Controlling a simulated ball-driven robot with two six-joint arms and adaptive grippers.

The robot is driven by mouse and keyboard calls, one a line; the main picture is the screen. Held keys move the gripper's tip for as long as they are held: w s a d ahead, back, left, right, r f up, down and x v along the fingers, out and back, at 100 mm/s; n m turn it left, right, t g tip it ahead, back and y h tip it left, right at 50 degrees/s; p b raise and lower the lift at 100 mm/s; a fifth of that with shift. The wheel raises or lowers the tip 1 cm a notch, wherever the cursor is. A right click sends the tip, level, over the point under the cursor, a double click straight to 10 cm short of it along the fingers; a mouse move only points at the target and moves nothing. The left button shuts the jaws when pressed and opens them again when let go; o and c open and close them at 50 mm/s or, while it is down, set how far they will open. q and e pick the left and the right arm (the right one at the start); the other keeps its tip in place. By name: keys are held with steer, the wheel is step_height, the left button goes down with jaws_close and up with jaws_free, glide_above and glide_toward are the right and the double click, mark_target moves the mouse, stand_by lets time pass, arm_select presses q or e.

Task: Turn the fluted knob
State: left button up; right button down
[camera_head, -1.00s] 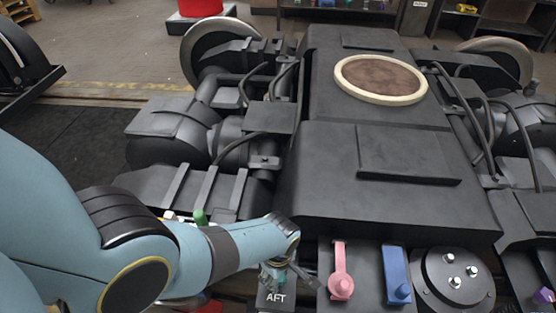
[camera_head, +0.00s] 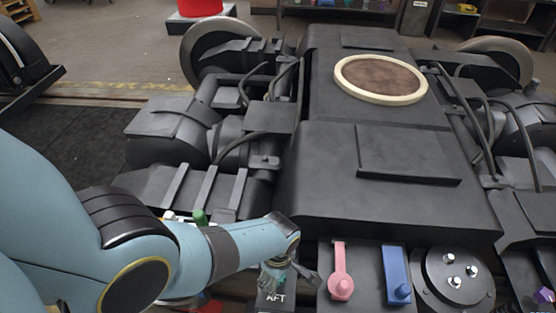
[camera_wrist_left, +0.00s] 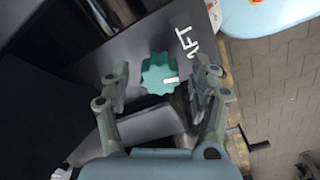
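The teal fluted knob (camera_wrist_left: 158,74) shows in the left wrist view, on a dark panel beside the white letters AFT. A short pale mark lies on the knob's right side. My left gripper (camera_wrist_left: 160,88) is open, with one finger on each side of the knob and a visible gap to each. I cannot tell whether the fingertips are at the knob's height. In the head view my left gripper (camera_head: 287,278) is over the AFT panel (camera_head: 272,300) and the knob is hard to make out behind it. My right gripper is not in view.
To the right of the panel are a pink lever (camera_head: 340,272), a blue handle (camera_head: 396,275) and a round black plate (camera_head: 455,280) with bolts. The large dark bogie housing (camera_head: 390,190) rises just behind. A green knob (camera_head: 200,217) is beside my left forearm.

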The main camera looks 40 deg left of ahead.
arm_select(q)
step_height(320, 180, up, 12)
stand_by(0.9)
steer(key=shift+s+f, duration=0.1)
stand_by(0.3)
steer(key=s+a+f+m+b, duration=0.1)
steer(key=s+a+f+m, duration=0.2)
steer(key=s+f+m, duration=0.3)
steer(key=s+a+f+m+b, duration=0.1)
steer(key=s+a+f+m, duration=0.3)
steer(key=s+f, duration=0.5)
steer(key=s+a+f+m+b, duration=0.1)
steer(key=s+a+f+m, duration=0.2)
steer(key=s+f+m, duration=0.4)
steer(key=s+m, duration=0.1)
steer(key=s, duration=0.6)
steer(key=shift+a+f+m+t+y+b, duration=0.3)
steer(key=shift+a+t+y, duration=0.1)
steer(key=shift+s, duration=0.2)
